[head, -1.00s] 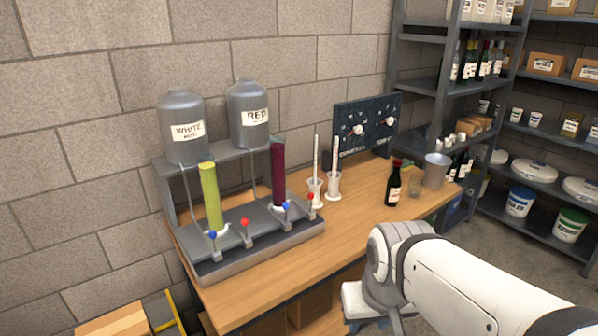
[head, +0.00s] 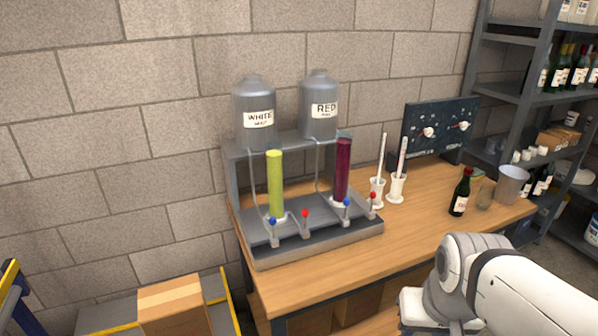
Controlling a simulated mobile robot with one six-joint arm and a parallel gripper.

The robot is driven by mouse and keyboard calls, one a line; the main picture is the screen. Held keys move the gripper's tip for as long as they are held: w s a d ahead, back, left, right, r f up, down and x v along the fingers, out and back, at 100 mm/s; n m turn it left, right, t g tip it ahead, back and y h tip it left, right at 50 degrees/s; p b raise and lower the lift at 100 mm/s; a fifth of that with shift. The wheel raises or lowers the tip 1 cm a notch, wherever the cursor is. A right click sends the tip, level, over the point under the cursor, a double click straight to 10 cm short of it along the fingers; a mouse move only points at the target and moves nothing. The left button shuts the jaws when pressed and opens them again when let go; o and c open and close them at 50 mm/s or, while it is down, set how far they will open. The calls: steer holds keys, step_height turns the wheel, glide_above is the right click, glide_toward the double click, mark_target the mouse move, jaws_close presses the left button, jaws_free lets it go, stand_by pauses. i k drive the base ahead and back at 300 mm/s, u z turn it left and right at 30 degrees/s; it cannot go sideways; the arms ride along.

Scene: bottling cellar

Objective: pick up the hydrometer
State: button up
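Two slim white rods stand upright in white footed holders on the wooden bench, right of the dispenser rack. The left rod (head: 382,155) stands in the left holder (head: 377,193). The right rod (head: 402,157) has a faint reddish mark and stands in the right holder (head: 397,188). They look like hydrometer-type instruments, but I cannot tell which is the hydrometer. My white arm reaches in at the lower right, in front of the bench and apart from the rods. My gripper's fingers do not show.
The rack (head: 318,246) holds a yellow-green and a dark red tube, with small blue and red taps. A dark bottle (head: 461,192) and a metal bucket (head: 512,184) stand at the bench's right. A cardboard box (head: 172,306) is lower left. Bench space before the holders is clear.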

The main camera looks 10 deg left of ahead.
mark_target(377, 181)
steer(key=z, duration=0.5)
steer(key=i, duration=1.2)
steer(key=z, duration=0.6)
